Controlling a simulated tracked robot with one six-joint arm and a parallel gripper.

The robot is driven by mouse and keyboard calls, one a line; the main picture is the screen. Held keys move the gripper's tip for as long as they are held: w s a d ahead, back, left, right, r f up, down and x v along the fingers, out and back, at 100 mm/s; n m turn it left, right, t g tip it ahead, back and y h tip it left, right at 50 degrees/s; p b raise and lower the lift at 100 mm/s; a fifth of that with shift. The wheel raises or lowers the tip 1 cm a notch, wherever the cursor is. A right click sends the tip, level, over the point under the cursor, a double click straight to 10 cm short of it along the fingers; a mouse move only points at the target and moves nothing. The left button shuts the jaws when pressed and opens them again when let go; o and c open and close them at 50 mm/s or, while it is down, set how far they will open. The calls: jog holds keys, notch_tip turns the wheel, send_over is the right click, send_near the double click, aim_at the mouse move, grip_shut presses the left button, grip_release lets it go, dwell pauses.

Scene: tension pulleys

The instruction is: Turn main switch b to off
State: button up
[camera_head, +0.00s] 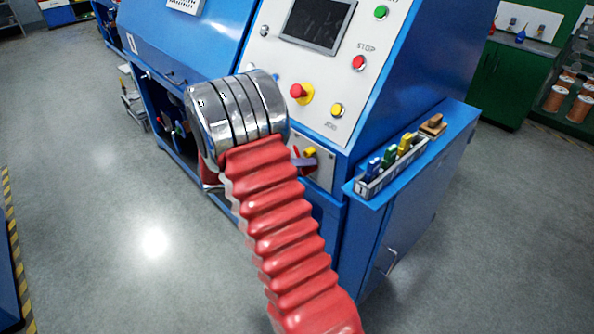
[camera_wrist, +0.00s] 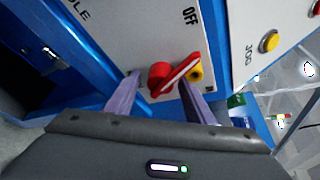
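The main switch shows in the wrist view as a red rotary knob (camera_wrist: 160,74) with a red bar handle on a light grey panel, with a yellow part (camera_wrist: 195,73) beside it. The bar slants up to the right. The printed word OFF (camera_wrist: 189,16) is above it. My gripper (camera_wrist: 159,82) is open, its two purple fingers spread on either side of the knob. The right finger lies close to the bar; I cannot tell whether it touches. In the head view a purple finger (camera_head: 303,163) crosses the small switch plate (camera_head: 325,174), and my arm hides part of it.
Above the switch plate are a red emergency knob (camera_head: 297,91), a yellow button (camera_head: 337,110) and a red STOP button (camera_head: 358,62). A blue cabinet (camera_head: 425,200) with a tool tray (camera_head: 372,182) juts out at the right. The floor at left is clear.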

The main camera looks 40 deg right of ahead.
jog(key=shift+o, duration=0.3)
jog(key=shift+a, duration=0.1)
jog(key=v, duration=1.3)
jog(key=shift+a, duration=0.3)
jog(key=shift+w, duration=0.1)
jog(key=shift+c, duration=0.3)
